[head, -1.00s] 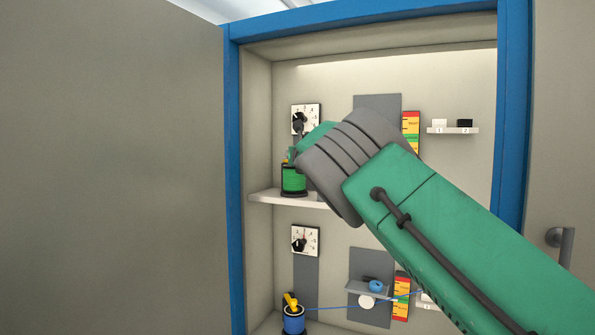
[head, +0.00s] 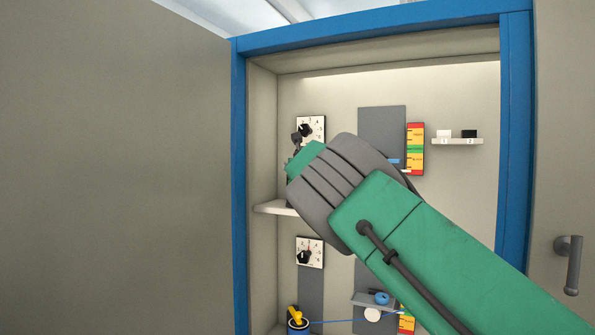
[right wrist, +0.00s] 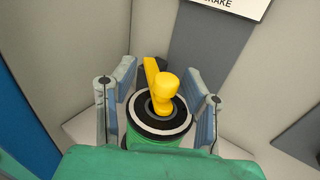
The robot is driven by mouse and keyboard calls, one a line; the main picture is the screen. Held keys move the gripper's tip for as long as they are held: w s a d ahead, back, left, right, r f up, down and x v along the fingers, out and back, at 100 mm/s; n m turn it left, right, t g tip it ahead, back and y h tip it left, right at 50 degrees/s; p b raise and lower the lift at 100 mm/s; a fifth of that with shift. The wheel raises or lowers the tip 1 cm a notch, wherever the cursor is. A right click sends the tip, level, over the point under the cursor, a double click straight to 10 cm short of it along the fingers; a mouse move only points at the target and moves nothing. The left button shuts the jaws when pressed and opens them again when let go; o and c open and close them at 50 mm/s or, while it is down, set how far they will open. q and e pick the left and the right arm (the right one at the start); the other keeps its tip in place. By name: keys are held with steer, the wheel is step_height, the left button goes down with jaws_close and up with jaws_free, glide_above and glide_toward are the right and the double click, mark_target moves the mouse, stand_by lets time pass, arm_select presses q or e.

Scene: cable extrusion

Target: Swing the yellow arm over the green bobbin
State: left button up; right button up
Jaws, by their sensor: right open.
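In the right wrist view, the green bobbin (right wrist: 150,143) stands upright with a black and white ring on top. The yellow arm (right wrist: 164,98) shows as a rounded knob over the middle of that ring, with a flat yellow piece behind it to the upper left. My right gripper (right wrist: 158,85) is open, one finger on each side of the yellow arm. I see no clear contact. In the head view, my right arm hides the bobbin and yellow arm; a dark part of the right gripper (head: 297,138) shows by the upper dial. My left gripper is not in view.
The bobbin's shelf (head: 272,207) is inside a blue-framed cabinet (head: 240,180). An upper dial (head: 317,128) and lower dial (head: 316,248) are on its back wall. Below, a blue bobbin (head: 297,329) with a yellow top feeds a blue cable. A grey door (head: 110,170) stands left.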

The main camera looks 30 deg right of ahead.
steer(key=v, duration=0.6)
steer(key=shift+s+f, duration=0.2)
steer(key=shift+s, duration=0.25)
